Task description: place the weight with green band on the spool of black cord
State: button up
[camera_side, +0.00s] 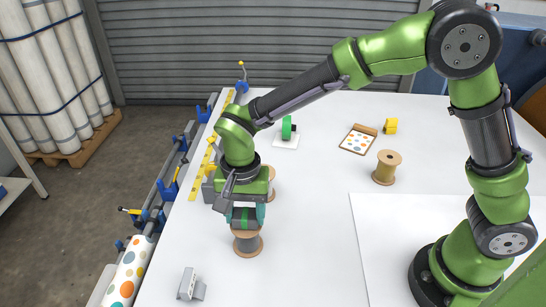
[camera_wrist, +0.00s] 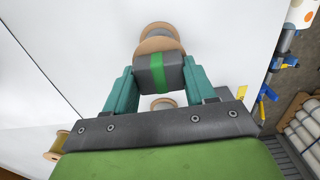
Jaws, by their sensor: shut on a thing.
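The weight with green band (camera_side: 244,222) is a dark grey block with a green stripe. It also shows in the wrist view (camera_wrist: 158,68), between the two teal fingers of my gripper (camera_wrist: 152,80). My gripper (camera_side: 246,214) is shut on it. Directly below the weight in the side view stands an upright wooden spool (camera_side: 248,244). Its flange shows past the weight in the wrist view (camera_wrist: 160,44). The weight is on or just above this spool; I cannot tell whether they touch.
Another spool (camera_side: 271,184) stands partly hidden behind my gripper. A tan spool (camera_side: 387,168) stands further right. A grey bracket (camera_side: 190,286) lies near the front. The white table between is clear.

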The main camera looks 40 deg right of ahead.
aim_at(245, 213)
jog(key=o, duration=1.4)
jog(key=shift+f, duration=0.1)
notch_tip(245, 213, up, 12)
jog(key=s+d+r+n+t+y, duration=0.1)
jog(key=s+d+r, duration=0.15)
jog(key=d, duration=0.25)
jog(key=s+d+r+n+t+y, duration=0.1)
jog(key=s+d+r+t, duration=0.15)
jog(key=d, duration=0.35)
jog(key=s+d+n+t, duration=0.1)
jog(key=s+d, duration=0.1)
jog(key=d, duration=0.1)
jog(key=s+d+n+t, duration=0.1)
jog(key=s+d, duration=0.2)
jog(key=s+d+f+n+t, duration=0.1)
jog(key=s+d, duration=0.1)
jog(key=shift+s+d+t, duration=0.35)
jog(key=shift+s+d, duration=0.05)
jog(key=shift+o, duration=0.5)
jog(key=shift+r, duration=0.1)
